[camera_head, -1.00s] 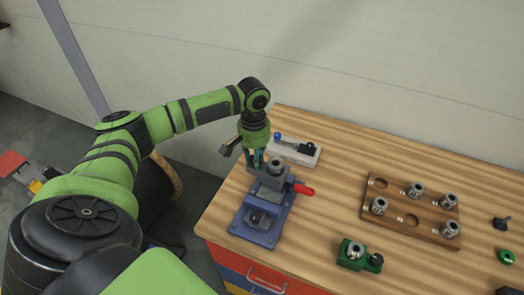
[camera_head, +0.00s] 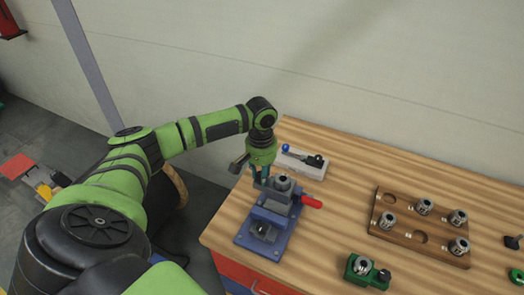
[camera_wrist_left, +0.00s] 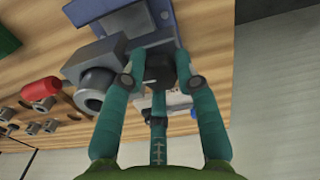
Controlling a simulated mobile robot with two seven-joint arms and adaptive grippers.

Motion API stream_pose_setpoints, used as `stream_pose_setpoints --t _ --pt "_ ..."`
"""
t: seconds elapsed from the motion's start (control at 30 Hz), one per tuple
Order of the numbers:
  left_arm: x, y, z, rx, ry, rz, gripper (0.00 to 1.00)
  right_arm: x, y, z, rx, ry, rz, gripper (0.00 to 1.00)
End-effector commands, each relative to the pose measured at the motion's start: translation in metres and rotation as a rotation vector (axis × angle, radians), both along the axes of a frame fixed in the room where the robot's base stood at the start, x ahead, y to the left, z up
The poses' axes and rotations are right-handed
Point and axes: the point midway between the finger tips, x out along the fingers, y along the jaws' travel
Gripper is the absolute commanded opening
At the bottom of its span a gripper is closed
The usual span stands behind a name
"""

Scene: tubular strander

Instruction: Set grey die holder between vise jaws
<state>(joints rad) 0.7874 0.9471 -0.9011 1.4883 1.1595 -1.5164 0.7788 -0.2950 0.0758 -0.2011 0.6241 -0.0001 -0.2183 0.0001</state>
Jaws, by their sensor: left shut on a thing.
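A grey die holder (camera_head: 283,186) with a round ring on top sits at the upper part of the blue vise (camera_head: 256,244). My left gripper (camera_head: 262,183) is pointed down at its left side. In the left wrist view, the teal fingers (camera_wrist_left: 158,72) are shut on a dark part of the holder, and the holder's grey ring (camera_wrist_left: 94,90) faces the camera to the left. The blue vise body (camera_wrist_left: 160,18) shows behind. The jaws are mostly hidden by the holder, so I cannot tell whether it is seated between them. My right gripper is out of view.
The vise's red handle (camera_head: 311,202) sticks out to the right. A white block with a blue-knobbed lever (camera_head: 304,163) stands behind. A wooden rack (camera_head: 400,236) holds several metal collets. A green fixture (camera_head: 366,270) stands in front of it. Table between vise and rack is clear.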

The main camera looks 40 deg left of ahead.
Motion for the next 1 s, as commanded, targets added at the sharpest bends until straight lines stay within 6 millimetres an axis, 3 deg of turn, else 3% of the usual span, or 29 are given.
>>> stream_pose_setpoints --t 1.0 --pt "0.002 -0.001 -0.061 -0.004 -0.007 0.002 0.0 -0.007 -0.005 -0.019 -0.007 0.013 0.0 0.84"
